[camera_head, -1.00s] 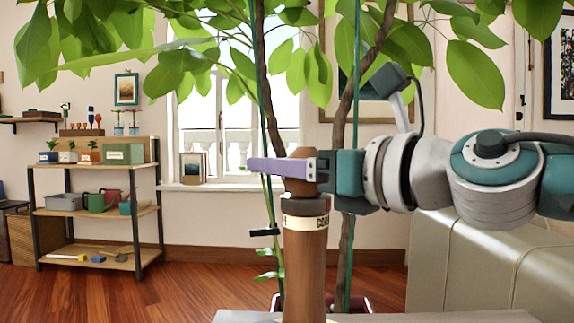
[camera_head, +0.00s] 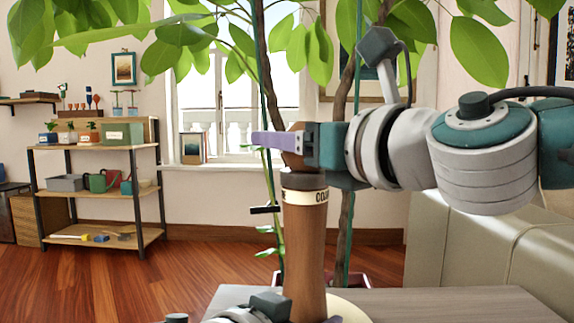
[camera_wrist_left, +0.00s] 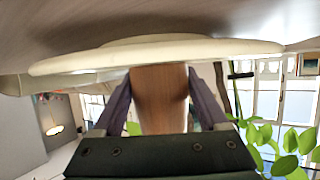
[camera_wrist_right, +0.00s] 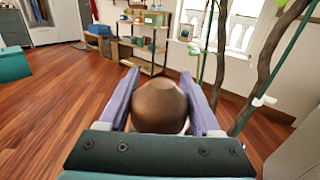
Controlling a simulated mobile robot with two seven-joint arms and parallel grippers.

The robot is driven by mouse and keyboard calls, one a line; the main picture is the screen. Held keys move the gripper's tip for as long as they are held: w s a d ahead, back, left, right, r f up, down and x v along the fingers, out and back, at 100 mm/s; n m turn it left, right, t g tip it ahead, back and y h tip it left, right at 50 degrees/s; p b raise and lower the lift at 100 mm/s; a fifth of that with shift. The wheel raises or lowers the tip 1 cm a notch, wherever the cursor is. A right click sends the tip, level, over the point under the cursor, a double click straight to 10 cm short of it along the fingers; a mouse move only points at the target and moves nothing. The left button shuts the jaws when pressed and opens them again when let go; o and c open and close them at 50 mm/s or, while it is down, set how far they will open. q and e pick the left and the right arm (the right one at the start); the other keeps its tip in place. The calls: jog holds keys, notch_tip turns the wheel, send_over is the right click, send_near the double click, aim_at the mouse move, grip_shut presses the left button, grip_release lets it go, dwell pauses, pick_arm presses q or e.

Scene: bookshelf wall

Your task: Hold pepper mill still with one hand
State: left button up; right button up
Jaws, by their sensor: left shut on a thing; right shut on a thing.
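The pepper mill (camera_head: 304,245) stands upright in the middle of the head view, a brown wooden body with a cream lettered band below its head. My right gripper (camera_head: 300,143) is shut on the rounded wooden head; the right wrist view shows the mill's head (camera_wrist_right: 159,104) between its purple fingers. My left gripper (camera_wrist_left: 160,85) is shut on the lower wooden body, with a finger on each side in the left wrist view. In the head view only the top of my left gripper shows at the bottom edge. The mill's base is hidden there.
A cream round plate or board (camera_head: 346,307) lies on the grey tabletop (camera_head: 440,304) by the mill. A leafy plant (camera_head: 355,95) rises behind. A pale sofa (camera_head: 465,245) is at right, and a shelf unit (camera_head: 95,195) stands far left. The tabletop's right part is clear.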

jog(key=shift+w+d+m+t+h, duration=0.15)
jog(key=shift+d+m+t+h, duration=0.35)
jog(key=shift+m+h, duration=1.35)
jog(key=shift+w+d+m+t+h, duration=0.1)
jog(key=shift+d+m+t+h, duration=0.2)
jog(key=shift+m+t+h, duration=1.45)
jog(key=shift+w+d+m+g+h, duration=0.15)
jog(key=shift+d+m+g+h, duration=0.55)
jog(key=shift+h, duration=2.3)
jog(key=shift+a+m+t, duration=0.25)
jog(key=shift+m, duration=0.05)
jog(key=o, duration=1.4)
jog(key=shift+s, duration=0.1)
jog(key=s, duration=0.5)
jog(key=s+a, duration=0.1)
jog(key=s, duration=0.1)
jog(key=shift+s, duration=0.15)
